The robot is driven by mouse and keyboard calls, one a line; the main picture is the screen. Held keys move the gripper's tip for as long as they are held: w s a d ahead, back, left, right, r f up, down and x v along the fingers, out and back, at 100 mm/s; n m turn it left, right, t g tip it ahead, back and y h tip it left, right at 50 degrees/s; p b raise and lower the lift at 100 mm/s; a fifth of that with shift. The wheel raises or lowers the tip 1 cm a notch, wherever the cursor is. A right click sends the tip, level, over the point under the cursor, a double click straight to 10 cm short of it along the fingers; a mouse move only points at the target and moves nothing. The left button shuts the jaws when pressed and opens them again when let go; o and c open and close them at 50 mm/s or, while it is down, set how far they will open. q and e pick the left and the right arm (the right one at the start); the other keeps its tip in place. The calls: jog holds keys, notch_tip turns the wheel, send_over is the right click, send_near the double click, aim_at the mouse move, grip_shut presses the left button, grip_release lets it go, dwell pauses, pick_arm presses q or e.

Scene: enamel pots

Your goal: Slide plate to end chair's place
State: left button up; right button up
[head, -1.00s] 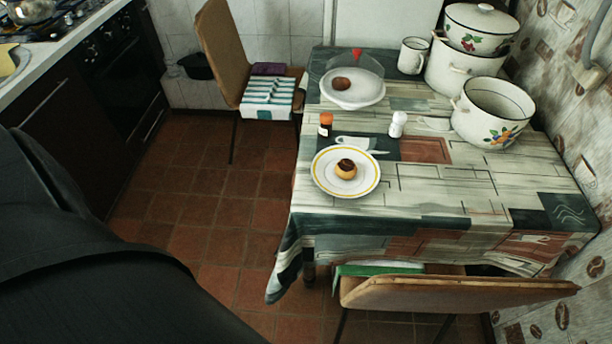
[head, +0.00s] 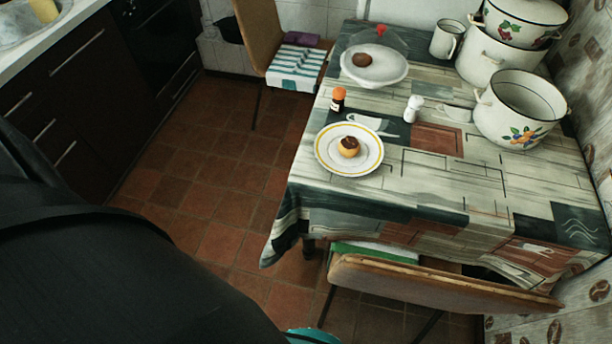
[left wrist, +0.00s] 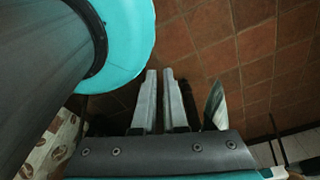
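A white plate with a yellow ring (head: 330,163) lies flat near the table's left edge, with a chocolate-topped bun (head: 349,146) on it. One brown chair (head: 440,285) stands at the table's near end, its back towards me. Another chair (head: 260,30) stands at the far left side with a striped cloth (head: 296,68) on its seat. My left gripper (left wrist: 160,72) shows only in the left wrist view, over the tiled floor, its fingers close together with nothing between them. It is away from the plate. My right gripper is out of view.
An orange-capped jar (head: 338,100), a white shaker (head: 413,109) and a domed white dish (head: 375,72) stand beyond the plate. A mug (head: 447,39) and enamel pots (head: 520,118) stand at the back right. The near tabletop right of the plate is clear.

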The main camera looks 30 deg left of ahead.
aim_at(337, 173)
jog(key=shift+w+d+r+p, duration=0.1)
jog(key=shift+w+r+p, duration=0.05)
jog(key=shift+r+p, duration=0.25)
pick_arm(q)
jog(key=w+d+r+n+t, duration=0.3)
jog(key=w+r+n+t, duration=0.3)
jog(key=w+r+n, duration=0.85)
jog(key=w+a+r+n+t, duration=0.1)
jog(key=w+r+n+t, duration=0.1)
jog(key=w+r, duration=0.4)
jog(key=w+a+r+n+t+p, duration=0.1)
jog(key=w+r+n+t, duration=0.2)
jog(key=r, duration=0.8)
jog(key=w, duration=0.2)
jog(key=shift+w+a+r, duration=0.3)
jog(key=shift+w+a, duration=0.1)
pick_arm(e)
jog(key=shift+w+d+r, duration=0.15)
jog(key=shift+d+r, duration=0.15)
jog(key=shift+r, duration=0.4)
pick_arm(q)
jog(key=b+x, duration=0.4)
jog(key=x, duration=1.1)
jog(key=shift+w+r, duration=0.1)
jog(key=shift+w, duration=0.1)
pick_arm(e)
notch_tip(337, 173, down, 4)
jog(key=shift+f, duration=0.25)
pick_arm(q)
jog(key=shift+c, duration=0.4)
